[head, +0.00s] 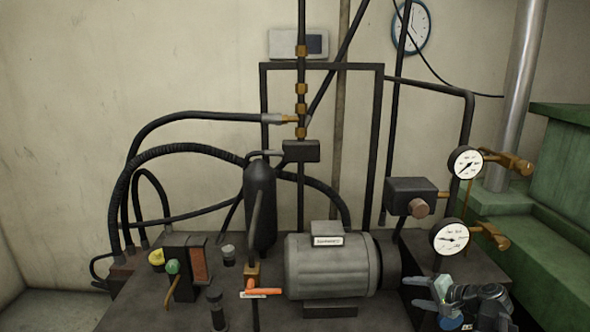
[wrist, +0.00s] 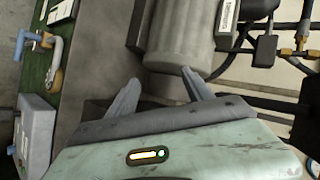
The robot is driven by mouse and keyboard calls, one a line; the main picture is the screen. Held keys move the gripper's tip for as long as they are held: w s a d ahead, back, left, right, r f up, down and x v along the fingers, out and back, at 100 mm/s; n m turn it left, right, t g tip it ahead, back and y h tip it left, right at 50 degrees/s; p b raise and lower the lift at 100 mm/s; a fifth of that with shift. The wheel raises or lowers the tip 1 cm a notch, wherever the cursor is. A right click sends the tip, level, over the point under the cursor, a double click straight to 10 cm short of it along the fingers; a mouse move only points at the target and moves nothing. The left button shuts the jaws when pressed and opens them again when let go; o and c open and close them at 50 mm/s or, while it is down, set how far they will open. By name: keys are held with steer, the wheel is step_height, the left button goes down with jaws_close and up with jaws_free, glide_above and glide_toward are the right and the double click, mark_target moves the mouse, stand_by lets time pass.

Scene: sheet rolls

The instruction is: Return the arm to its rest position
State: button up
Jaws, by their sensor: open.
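My gripper (head: 436,298) shows at the bottom right of the head view, with part of my arm beside it, in front of the dark bench and to the right of the grey motor (head: 328,268). In the wrist view my gripper (wrist: 162,88) has its two grey fingers spread apart with nothing between them. The motor (wrist: 182,38) lies beyond the fingertips in that view; I cannot tell the exact gap. Most of the arm is out of view.
Two pressure gauges (head: 450,237) with brass fittings stand above my gripper. An orange-handled valve (head: 263,292), a black cylinder (head: 260,205) and hoses crowd the left. Green blocks (head: 560,170) stand at right.

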steer(key=s+a+f+n+g+h, duration=0.1)
steer(key=s+a+f+n+g, duration=0.2)
steer(key=a, duration=0.5)
steer(key=s+a+f+n+g+h, duration=0.2)
steer(key=s+a+f+n+g, duration=0.1)
steer(key=a, duration=0.6)
steer(key=s+a+f+n+g+h, duration=0.2)
steer(key=s+a+f+n+g, duration=0.1)
steer(key=a, duration=0.6)
step_height(320, 180, down, 2)
steer(key=shift+s+a+f+n+g, duration=0.2)
steer(key=shift+n+g, duration=0.4)
steer(key=shift+n, duration=0.3)
